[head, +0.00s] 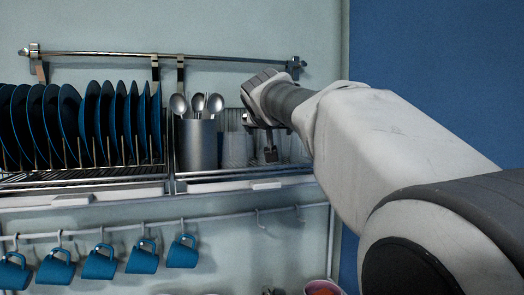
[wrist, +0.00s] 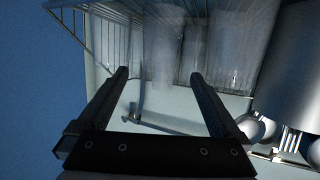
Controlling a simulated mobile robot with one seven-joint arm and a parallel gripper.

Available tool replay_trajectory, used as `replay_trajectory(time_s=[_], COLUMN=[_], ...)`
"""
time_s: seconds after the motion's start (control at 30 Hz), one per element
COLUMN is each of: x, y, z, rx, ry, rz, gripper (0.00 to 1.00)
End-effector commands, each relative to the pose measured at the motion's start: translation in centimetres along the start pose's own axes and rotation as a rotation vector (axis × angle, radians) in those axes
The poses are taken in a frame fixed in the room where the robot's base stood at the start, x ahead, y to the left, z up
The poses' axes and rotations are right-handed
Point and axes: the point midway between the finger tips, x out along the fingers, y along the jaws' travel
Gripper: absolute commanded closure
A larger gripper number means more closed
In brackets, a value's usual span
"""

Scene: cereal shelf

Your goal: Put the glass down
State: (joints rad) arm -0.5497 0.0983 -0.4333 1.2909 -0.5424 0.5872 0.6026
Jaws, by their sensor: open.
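Clear glasses stand on the rack to the right of the utensil holder in the head view. One glass (head: 236,150) is beside the holder, and a fainter one (head: 296,150) shows partly behind my arm. In the wrist view, one glass (wrist: 164,45) lies just beyond my fingertips, roughly in line with the gap between them, and another glass (wrist: 238,45) is to its right. My gripper (wrist: 160,76) is open with nothing between its fingers. In the head view my gripper (head: 270,152) points down over the rack among the glasses, partly hidden by my wrist. Which glass the task means, I cannot tell.
A metal utensil holder (head: 197,146) with spoons stands left of the glasses. Blue plates (head: 70,120) fill the rack farther left. A rail (head: 160,57) runs above, and blue mugs (head: 100,264) hang below. A blue wall (head: 430,70) is on the right.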

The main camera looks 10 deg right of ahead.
Motion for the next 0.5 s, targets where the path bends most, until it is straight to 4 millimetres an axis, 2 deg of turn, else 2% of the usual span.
replay_trajectory(time_s=[0.23, 0.33, 0.43, 0.5], x=[-0.2, -0.5, -1.3, -2.4], y=[0.1, 0.8, 2.5, 4.1], z=[0.0, 0.8, 2.8, 5.3], rx=[0.000, 0.003, 0.011, 0.015], ry=[-0.002, -0.022, -0.077, -0.137], rz=[0.000, 0.001, 0.001, -0.003], gripper=[0.00, 0.00, 0.00, 0.00])
